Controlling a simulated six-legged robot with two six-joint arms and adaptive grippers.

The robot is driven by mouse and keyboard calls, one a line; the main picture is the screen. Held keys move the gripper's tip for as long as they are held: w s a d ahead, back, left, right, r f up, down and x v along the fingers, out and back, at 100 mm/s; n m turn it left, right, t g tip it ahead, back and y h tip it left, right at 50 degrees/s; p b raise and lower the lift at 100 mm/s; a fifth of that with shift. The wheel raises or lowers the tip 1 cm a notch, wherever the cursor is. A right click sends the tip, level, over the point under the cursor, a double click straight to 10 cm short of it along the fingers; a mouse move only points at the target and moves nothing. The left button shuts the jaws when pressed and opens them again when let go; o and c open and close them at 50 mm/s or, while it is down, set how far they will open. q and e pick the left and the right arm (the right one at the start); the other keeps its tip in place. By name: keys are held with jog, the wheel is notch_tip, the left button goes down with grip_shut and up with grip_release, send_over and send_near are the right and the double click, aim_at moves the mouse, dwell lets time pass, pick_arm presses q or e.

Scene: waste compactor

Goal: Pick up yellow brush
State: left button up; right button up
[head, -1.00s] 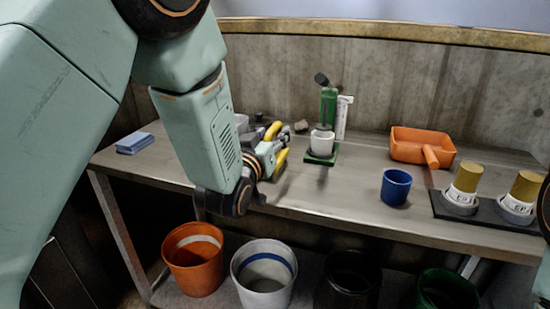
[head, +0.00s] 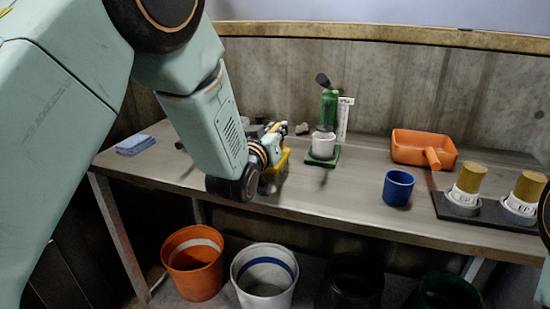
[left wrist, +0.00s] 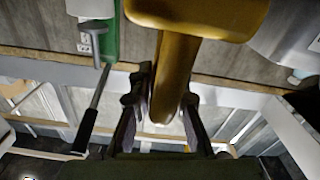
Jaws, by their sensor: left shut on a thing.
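The yellow brush (left wrist: 176,70) fills the upper middle of the left wrist view, with a wide end at the top and a narrower handle running down between my fingers. My left gripper (left wrist: 163,97) is shut on that handle. In the head view my left gripper (head: 274,146) is over the left part of the bench, and part of the yellow brush (head: 281,162) shows beside and below it. The gripper and arm hide much of the brush. I cannot tell whether it touches the bench. My right gripper is not in view.
A green stand with a white cup (head: 323,145) is close to the right of my left gripper. Farther right are a blue cup (head: 397,187), an orange scoop (head: 421,143) and two gold-topped containers. A blue cloth (head: 135,144) lies left. Buckets (head: 265,274) stand below the bench's front edge.

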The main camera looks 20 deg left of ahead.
pick_arm(q)
grip_shut()
dwell(0.3)
